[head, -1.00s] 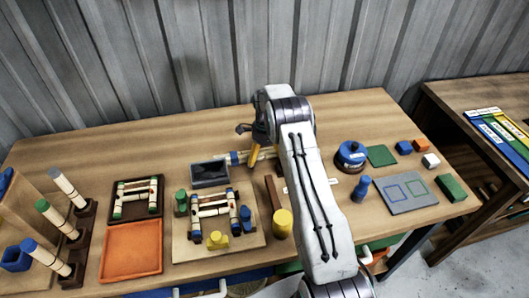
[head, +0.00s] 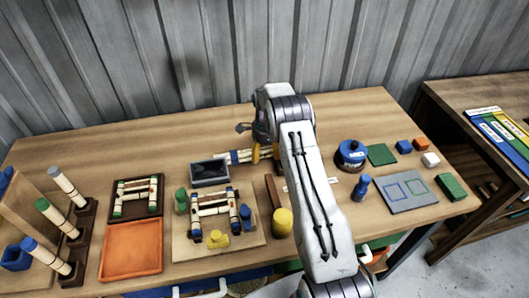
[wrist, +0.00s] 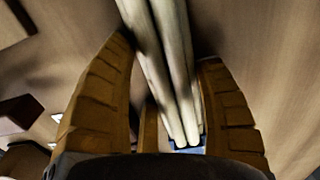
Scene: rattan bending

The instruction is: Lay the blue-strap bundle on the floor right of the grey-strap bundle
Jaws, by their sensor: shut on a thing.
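A bundle of pale rods with blue on it, which I take as the blue-strap bundle (head: 239,157), lies level at the back of the bench, behind the dark grey tray. My gripper (head: 256,153) is at this bundle, partly hidden by my arm. In the wrist view the pale rods (wrist: 172,70) run between my two brown fingers, with blue at the near end. My gripper (wrist: 170,110) is shut on them. I cannot tell whether the bundle touches the bench. I cannot make out a grey-strap bundle.
Banded rods (head: 68,188) stand upright at the left. Bare floor (head: 408,264) shows at the lower right.

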